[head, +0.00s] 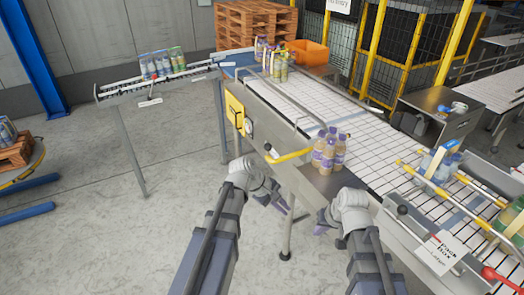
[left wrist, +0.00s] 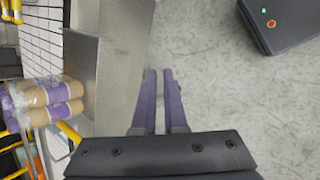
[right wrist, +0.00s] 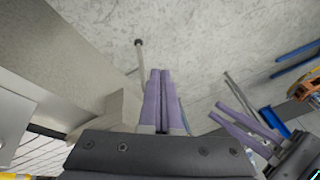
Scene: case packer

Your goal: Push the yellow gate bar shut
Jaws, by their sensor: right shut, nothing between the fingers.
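The yellow gate bar (head: 290,156) juts out over the conveyor's near edge, left of a group of purple-capped bottles (head: 328,152); a black knob is near its outer end. In the left wrist view the bar's yellow end (left wrist: 68,131) shows beside the bottles (left wrist: 50,103). My left gripper (head: 286,207) is open and empty, below the bar and outside the conveyor's side. Its spread fingers also show in the right wrist view (right wrist: 220,112). My right gripper (head: 318,231) is shut and empty, low in front of the metal end plate, apart from the bar.
The white slatted conveyor (head: 320,97) runs back to more bottles (head: 272,60) and an orange bin (head: 308,53). A Pack Box sign (head: 440,252) and a red-knobbed lever (head: 490,273) stand at front right. A conveyor leg (head: 288,235) is near my grippers.

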